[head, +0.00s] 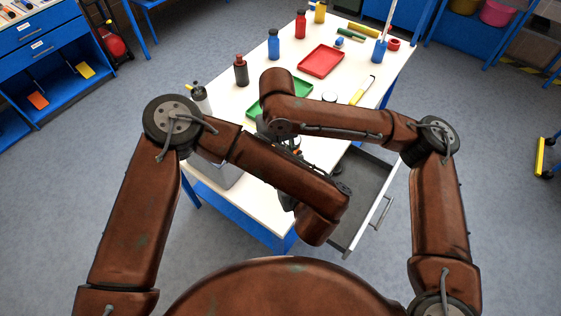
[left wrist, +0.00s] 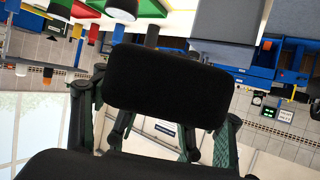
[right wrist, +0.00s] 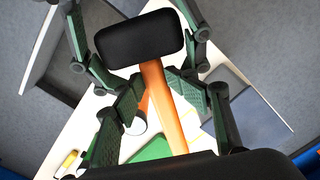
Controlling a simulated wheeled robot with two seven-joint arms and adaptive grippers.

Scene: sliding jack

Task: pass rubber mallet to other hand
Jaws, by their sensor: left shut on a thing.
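The rubber mallet has a black head (right wrist: 139,39) and an orange handle (right wrist: 163,108), both seen in the right wrist view. In the left wrist view the black head (left wrist: 167,86) fills the middle, close to the camera. My left gripper (left wrist: 155,131) is shut on the mallet; its exact grip is partly hidden by the head. My right gripper (right wrist: 158,98) faces it with its fingers spread on either side of the handle, with no clear contact. In the head view my arms mostly hide both grippers and the mallet between them.
A white-topped table (head: 222,103) stands below, with an open grey drawer (head: 365,185) at its right front. On it are a red tray (head: 320,60), a green tray (head: 262,107), several bottles and a yellow-handled tool (head: 361,91).

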